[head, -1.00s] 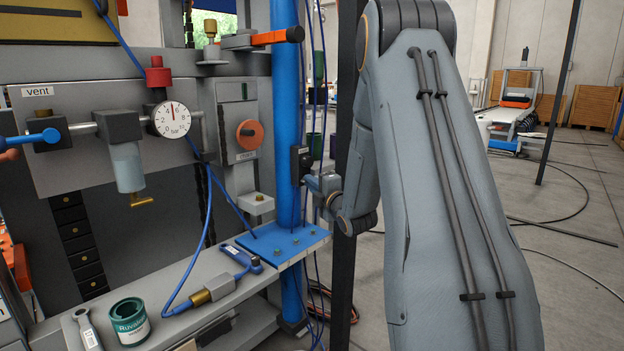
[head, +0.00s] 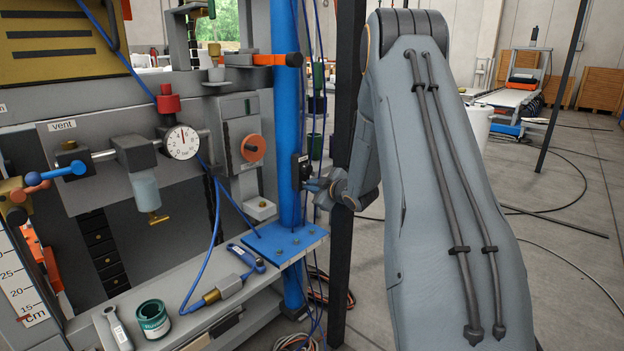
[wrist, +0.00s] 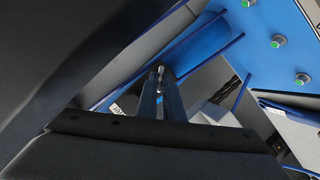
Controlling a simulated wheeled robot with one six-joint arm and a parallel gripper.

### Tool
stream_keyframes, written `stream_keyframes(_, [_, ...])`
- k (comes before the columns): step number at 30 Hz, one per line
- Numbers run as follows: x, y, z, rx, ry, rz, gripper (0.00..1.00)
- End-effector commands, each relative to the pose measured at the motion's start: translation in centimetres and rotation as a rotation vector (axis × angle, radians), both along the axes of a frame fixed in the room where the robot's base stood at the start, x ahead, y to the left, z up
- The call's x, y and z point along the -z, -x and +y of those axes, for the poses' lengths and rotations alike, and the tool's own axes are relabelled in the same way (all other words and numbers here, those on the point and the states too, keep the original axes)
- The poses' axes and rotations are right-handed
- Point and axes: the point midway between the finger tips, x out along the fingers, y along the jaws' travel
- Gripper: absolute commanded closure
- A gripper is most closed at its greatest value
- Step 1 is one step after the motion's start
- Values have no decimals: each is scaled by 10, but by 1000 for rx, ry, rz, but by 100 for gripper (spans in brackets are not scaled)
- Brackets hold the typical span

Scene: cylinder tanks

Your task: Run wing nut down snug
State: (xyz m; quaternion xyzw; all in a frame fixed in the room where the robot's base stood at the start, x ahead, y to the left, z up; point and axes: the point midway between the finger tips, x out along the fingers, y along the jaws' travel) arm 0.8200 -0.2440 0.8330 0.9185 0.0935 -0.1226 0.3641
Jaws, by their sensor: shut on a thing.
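That piece looks like the wing nut (wrist: 160,71), mostly hidden between the fingers. It is too small to tell how far down it sits. In the head view the wing nut is hidden.
A blue plate (head: 284,240) with several bolts lies below the gripper on the grey bench (head: 190,290). A gauge (head: 182,142), an orange knob (head: 253,147) and a green can (head: 153,319) are to the left. Blue hoses hang near the column. Open floor is at right.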

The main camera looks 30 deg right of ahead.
Motion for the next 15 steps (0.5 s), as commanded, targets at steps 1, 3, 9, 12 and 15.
stream_keyframes(1, [-3,1,-1,0,-28,12,100])
stream_keyframes(3, [-3,1,-1,-1,-68,26,100])
stream_keyframes(9, [-2,0,-2,0,-154,57,100])
stream_keyframes(12, [-2,0,-2,1,-180,66,100])
stream_keyframes(15, [-1,0,-2,0,-195,71,100])
